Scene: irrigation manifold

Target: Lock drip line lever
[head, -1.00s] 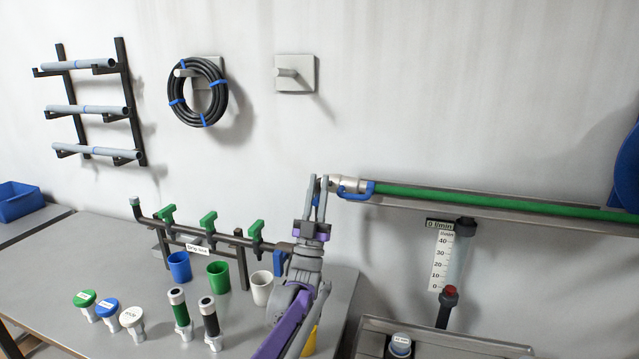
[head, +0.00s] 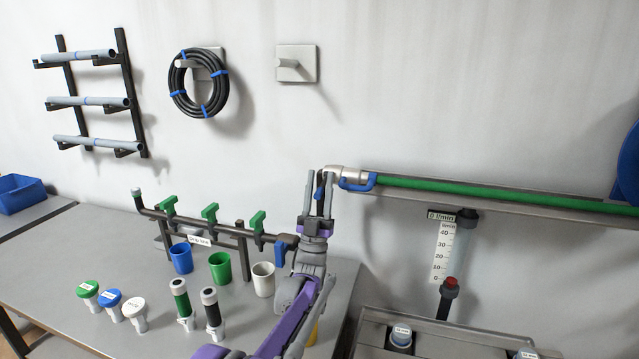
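A green drip line (head: 480,197) runs along a wall shelf to a grey coupling (head: 346,173) at its left end. A blue lever (head: 358,184) lies along the coupling's right part. A second small blue piece (head: 319,191) shows at the coupling's left end, between my fingers, mostly hidden. My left gripper (head: 318,190) points up there, with its two fingers apart on either side of a dark part and this blue piece. I cannot tell whether either finger touches them. My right gripper is not in view.
A manifold (head: 150,212) with green levers (head: 209,212) and a blue lever (head: 281,252) stands left of my arm. Cups, capped fittings and hose pieces stand on the table (head: 75,260). A flow gauge (head: 440,255) is at the right.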

